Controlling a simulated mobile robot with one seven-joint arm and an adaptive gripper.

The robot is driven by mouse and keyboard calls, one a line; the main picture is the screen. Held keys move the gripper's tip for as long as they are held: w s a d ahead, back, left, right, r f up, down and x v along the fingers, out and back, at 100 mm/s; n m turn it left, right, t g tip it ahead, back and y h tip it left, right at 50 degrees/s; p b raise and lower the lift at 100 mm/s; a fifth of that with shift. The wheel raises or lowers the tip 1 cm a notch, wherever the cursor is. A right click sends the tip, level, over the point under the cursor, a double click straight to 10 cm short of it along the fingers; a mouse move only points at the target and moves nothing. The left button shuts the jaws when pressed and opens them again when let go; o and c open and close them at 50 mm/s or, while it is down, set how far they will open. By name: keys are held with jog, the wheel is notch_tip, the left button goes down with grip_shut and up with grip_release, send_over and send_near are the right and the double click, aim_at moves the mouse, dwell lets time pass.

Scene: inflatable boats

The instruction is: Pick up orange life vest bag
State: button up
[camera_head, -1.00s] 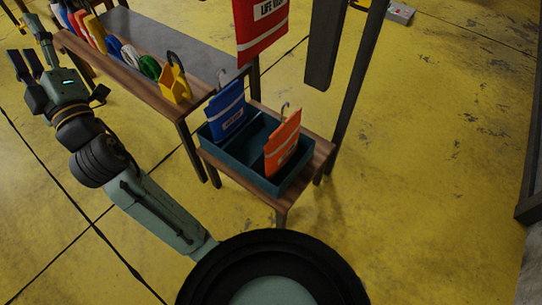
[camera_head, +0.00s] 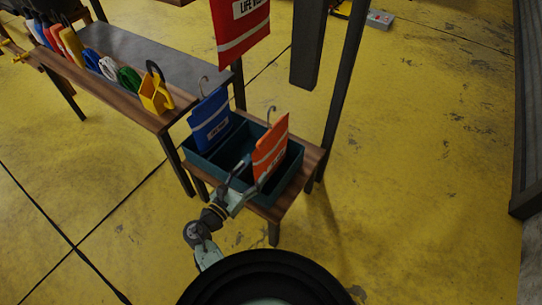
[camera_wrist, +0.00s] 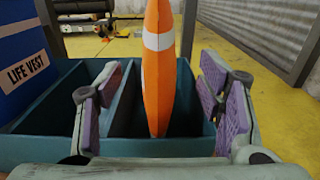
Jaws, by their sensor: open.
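The orange life vest bag (camera_head: 270,148) stands upright in the right compartment of a teal divided bin (camera_head: 292,165), with a hook at its top. In the wrist view the orange bag (camera_wrist: 158,70) is seen edge-on, between the spread purple-padded fingers of my gripper (camera_wrist: 160,105). Neither finger appears to touch it. My gripper (camera_head: 246,183) is open at the front of the bin in the head view. A blue life vest bag (camera_head: 209,120) stands in the left compartment, and it also shows at the left of the wrist view (camera_wrist: 22,58).
The bin rests on a small wooden table (camera_head: 268,211). A longer bench (camera_head: 115,92) with a yellow holder (camera_head: 155,95) and several colored items is at left. A red life vest bag (camera_head: 241,30) hangs above, beside dark posts (camera_head: 338,90). Floor at right is clear.

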aim_at(263, 158)
jog(key=p+x, duration=0.1)
jog(key=x, duration=0.6)
jog(key=shift+w+f, duration=0.1)
jog(key=shift+w, duration=0.1)
jog(key=shift+c, duration=0.3)
grip_shut()
dwell(0.3)
